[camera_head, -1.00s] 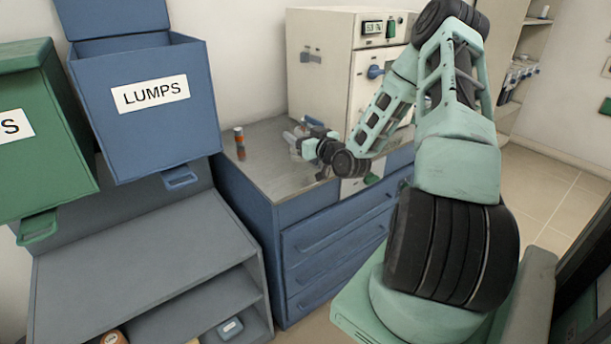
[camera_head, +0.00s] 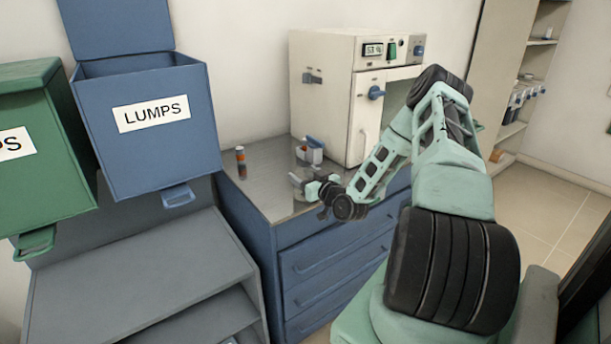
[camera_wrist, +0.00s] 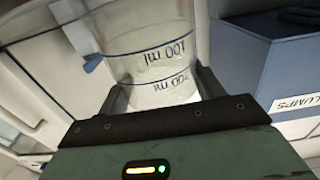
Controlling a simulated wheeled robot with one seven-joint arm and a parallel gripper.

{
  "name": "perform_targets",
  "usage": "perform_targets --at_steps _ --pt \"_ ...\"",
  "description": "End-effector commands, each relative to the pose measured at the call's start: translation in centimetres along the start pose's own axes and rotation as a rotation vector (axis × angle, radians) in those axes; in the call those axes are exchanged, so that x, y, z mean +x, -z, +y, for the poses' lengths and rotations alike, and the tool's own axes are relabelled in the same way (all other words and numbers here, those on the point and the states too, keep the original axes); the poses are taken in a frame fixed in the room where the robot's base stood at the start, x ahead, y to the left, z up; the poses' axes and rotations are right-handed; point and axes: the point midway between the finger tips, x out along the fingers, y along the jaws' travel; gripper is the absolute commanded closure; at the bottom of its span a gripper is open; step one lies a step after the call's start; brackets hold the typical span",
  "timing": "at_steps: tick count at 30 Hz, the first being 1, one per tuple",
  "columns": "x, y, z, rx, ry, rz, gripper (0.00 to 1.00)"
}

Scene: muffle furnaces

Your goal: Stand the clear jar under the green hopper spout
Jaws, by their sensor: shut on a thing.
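The clear jar (camera_wrist: 150,28), with blue measuring lines marked in ml, stands between the two dark fingers of my gripper (camera_wrist: 162,88) in the wrist view. My gripper is shut on it. In the head view my gripper (camera_head: 308,184) is over the front part of the metal counter, and the jar (camera_head: 296,178) is small and partly hidden there. The green hopper (camera_head: 45,165) hangs at the far left, its label partly cut off. Its green spout (camera_head: 35,244) juts out below, above a grey shelf (camera_head: 130,275).
The blue hopper (camera_head: 150,150) labelled LUMPS, with its own spout (camera_head: 178,197), hangs between the green hopper and the counter (camera_head: 262,190). A furnace (camera_head: 330,90) stands behind.

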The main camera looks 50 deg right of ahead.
Motion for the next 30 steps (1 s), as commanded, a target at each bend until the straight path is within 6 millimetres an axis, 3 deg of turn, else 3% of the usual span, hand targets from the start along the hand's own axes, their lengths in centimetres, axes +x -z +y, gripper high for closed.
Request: perform_targets --at_steps 12,13,15,26,30 --pt "0.0 -0.7 0.0 -0.002 0.001 0.001 0.66" --pt "0.0 -0.6 0.0 -0.001 0.000 0.001 0.28" --pt "0.0 -0.5 0.0 -0.001 0.000 0.001 0.12" --pt "0.0 0.0 0.0 -0.001 -0.001 0.001 0.12" --pt "-2.0 -0.5 0.1 -0.001 -0.001 -0.003 0.12"
